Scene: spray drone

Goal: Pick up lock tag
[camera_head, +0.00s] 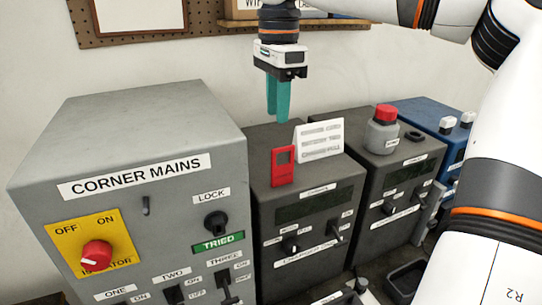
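The red lock tag (284,167), a flat upright piece with a dark window near its top, stands at the front top edge of a dark grey box. My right gripper (278,118) points down with teal fingers, above and behind the tag in the picture and apart from it. Its two fingers show close together, nearly overlapping from this angle, so I cannot tell whether they are open or shut. Nothing shows hanging from them. My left gripper is not in view.
A white printed card (320,139) stands right beside the tag on the dark box (260,140). The grey CORNER MAINS box (130,115) stands left, with a red knob (97,255). My white arm covers the right side.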

